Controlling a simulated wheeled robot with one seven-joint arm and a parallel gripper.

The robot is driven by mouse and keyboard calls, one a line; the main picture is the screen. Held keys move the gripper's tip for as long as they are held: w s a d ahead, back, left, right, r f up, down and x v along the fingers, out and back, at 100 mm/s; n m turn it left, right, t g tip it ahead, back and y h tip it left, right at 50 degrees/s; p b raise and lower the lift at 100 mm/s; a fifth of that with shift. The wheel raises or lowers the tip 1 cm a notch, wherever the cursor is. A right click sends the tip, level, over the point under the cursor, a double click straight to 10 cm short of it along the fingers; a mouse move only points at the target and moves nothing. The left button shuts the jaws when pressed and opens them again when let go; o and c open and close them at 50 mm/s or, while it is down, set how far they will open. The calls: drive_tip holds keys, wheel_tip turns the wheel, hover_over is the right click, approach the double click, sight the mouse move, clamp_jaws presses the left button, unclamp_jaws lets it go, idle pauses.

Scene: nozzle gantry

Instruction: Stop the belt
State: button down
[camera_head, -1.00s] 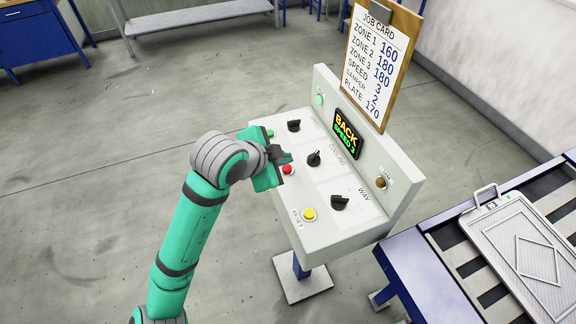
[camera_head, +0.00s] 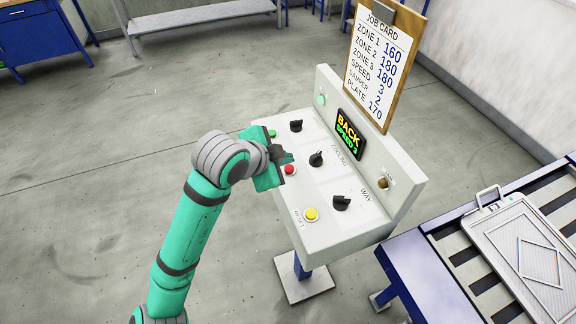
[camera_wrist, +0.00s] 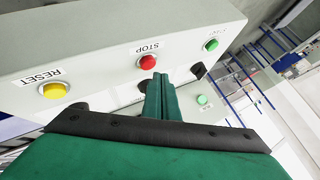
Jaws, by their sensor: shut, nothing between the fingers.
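The red stop button (camera_head: 289,169) is on the sloping face of the pale control box (camera_head: 331,239), between the green button (camera_head: 271,134) and the yellow reset button (camera_head: 311,214). In the wrist view the red button (camera_wrist: 148,61) has an inverted STOP label. My gripper (camera_head: 287,157) is shut and empty, close to the red button. In the wrist view its fingertips (camera_wrist: 160,78) appear just below the button; I cannot tell whether they touch. The display (camera_head: 348,134) reads BACK, SPEED 3. The belt's rollers (camera_head: 465,268) show at the right.
Three black knobs, the middle one (camera_head: 316,159) among them, stand up from the box face near my gripper. A job card (camera_head: 383,62) rises behind the box. A metal plate (camera_head: 526,252) lies on the conveyor.

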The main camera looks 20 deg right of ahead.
drive_tip(key=shift+d, duration=0.1)
drive_tip(key=shift+s+d, duration=0.2)
drive_tip(key=shift+d, duration=0.05)
drive_tip(key=shift+a, duration=0.45)
drive_tip(key=shift+d+f, duration=0.2)
drive_tip(key=shift+f, duration=0.2)
drive_tip(key=shift+w+f, duration=0.15)
drive_tip(key=shift+f, duration=0.05)
